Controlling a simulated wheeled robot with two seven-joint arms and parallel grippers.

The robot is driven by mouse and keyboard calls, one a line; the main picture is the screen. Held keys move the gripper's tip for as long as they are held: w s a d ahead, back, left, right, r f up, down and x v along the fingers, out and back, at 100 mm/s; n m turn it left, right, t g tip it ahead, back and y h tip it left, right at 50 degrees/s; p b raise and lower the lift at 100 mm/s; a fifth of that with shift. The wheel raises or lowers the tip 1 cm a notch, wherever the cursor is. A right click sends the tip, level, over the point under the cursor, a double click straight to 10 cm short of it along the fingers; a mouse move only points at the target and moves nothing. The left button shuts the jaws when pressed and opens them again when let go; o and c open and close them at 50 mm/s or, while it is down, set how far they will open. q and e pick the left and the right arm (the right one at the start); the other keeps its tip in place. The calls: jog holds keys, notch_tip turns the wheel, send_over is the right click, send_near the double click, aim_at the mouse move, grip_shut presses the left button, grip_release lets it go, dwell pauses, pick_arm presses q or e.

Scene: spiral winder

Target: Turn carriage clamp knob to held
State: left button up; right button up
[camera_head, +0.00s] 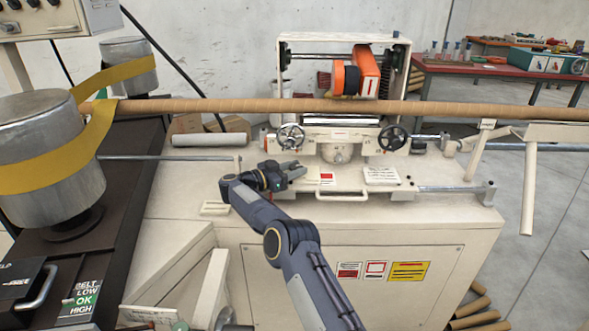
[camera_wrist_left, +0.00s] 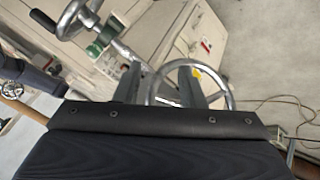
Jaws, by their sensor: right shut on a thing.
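My right gripper (camera_head: 293,172) is at the left front of the carriage (camera_head: 340,153), on the machine's cream top. It is shut on the carriage clamp knob, which is mostly hidden by its fingers; I cannot read the knob's setting. My left gripper (camera_wrist_left: 160,82) shows in the left wrist view with its two fingers apart. A metal handwheel (camera_wrist_left: 228,88) is in front of it and crosses behind the fingers. I cannot tell whether the fingers touch it. My left gripper is not seen in the head view.
A long brown tube (camera_head: 220,106) runs across above the carriage. Two handwheels flank the carriage front, one on the left (camera_head: 290,136) and one on the right (camera_head: 392,138). A yellow belt (camera_head: 40,170) wraps the drums at left. A red-topped bench (camera_head: 480,72) stands at back right.

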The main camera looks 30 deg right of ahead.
jog(key=o, duration=1)
jog(key=shift+f, duration=0.1)
jog(key=a, duration=0.7)
jog(key=shift+a+b, duration=0.3)
jog(key=shift+a, duration=0.1)
